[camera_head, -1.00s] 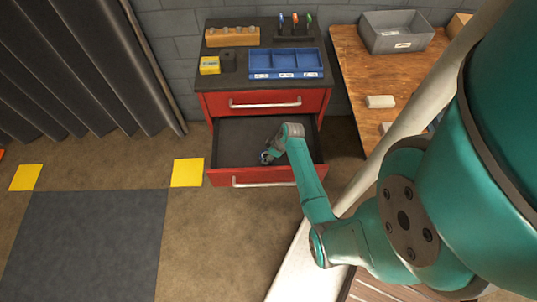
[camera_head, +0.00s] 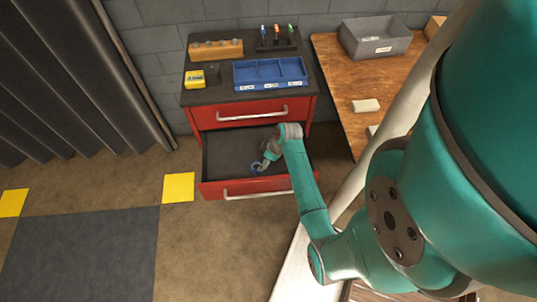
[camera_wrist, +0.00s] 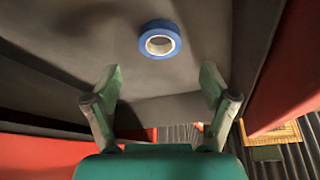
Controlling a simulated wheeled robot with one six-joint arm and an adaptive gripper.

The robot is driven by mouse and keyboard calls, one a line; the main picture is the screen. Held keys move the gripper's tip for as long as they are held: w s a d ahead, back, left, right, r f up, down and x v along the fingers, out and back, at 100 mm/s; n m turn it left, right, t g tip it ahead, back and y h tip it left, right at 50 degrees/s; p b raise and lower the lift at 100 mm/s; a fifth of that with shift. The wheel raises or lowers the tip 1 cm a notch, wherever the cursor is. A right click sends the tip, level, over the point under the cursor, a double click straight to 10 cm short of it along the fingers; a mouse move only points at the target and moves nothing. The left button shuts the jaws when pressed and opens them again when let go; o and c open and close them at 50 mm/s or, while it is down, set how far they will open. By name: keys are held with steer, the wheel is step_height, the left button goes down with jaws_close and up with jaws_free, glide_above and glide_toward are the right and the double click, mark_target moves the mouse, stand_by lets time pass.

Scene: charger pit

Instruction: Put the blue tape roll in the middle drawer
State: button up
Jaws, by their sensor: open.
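The blue tape roll (camera_wrist: 160,39) lies flat on the dark floor of the open red drawer (camera_head: 250,189), and a bit of its blue edge shows in the head view (camera_head: 256,166). My gripper (camera_wrist: 160,88) is open and empty, its two fingers spread wide. It is inside or just above the drawer, and the roll is apart from the fingertips, ahead of them in the wrist view. In the head view my gripper (camera_head: 265,163) partly covers the roll. A closed red drawer (camera_head: 240,113) is above the open one.
The cabinet top holds a blue divided tray (camera_head: 270,73), a yellow box (camera_head: 195,79), a wooden block holder (camera_head: 216,49) and a tool stand (camera_head: 277,40). A wooden table (camera_head: 340,75) with a grey bin (camera_head: 375,36) stands right. Drawer walls surround my gripper closely.

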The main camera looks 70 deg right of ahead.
steer(key=v, duration=0.5)
steer(key=shift+r, duration=0.1)
steer(key=shift+a, duration=0.1)
stand_by(0.4)
